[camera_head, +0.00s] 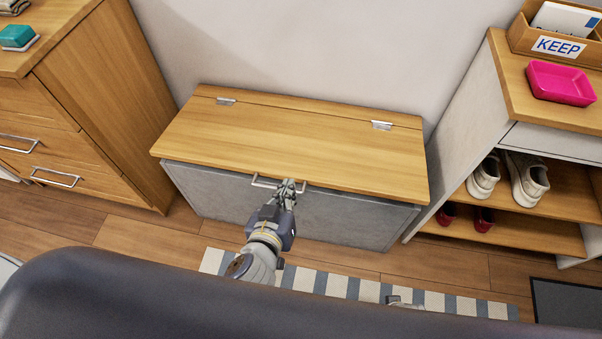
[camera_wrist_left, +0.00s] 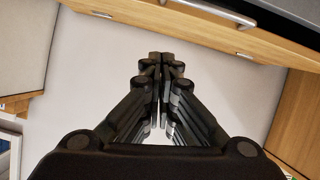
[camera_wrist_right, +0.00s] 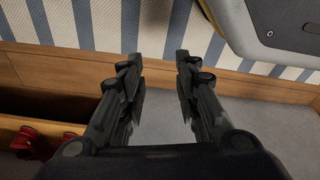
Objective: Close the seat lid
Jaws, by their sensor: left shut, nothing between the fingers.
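The wooden seat lid (camera_head: 300,140) lies down over the grey storage bench (camera_head: 300,218), with two metal hinges at its back edge. It looks flat; I cannot tell whether a small gap remains under its front edge. A metal bar handle (camera_head: 263,182) is at the front edge. My left gripper (camera_head: 289,184) is at the front edge beside the handle, fingers together and empty; contact is unclear. My right gripper (camera_wrist_right: 155,62) is open and empty, low over the striped rug.
A wooden drawer chest (camera_head: 95,100) stands on the left. On the right, a shoe cabinet (camera_head: 470,130) holds shoes, with a pink tray (camera_head: 560,83) and KEEP box (camera_head: 556,46) on top. A striped rug (camera_head: 345,286) lies in front. The lid top is clear.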

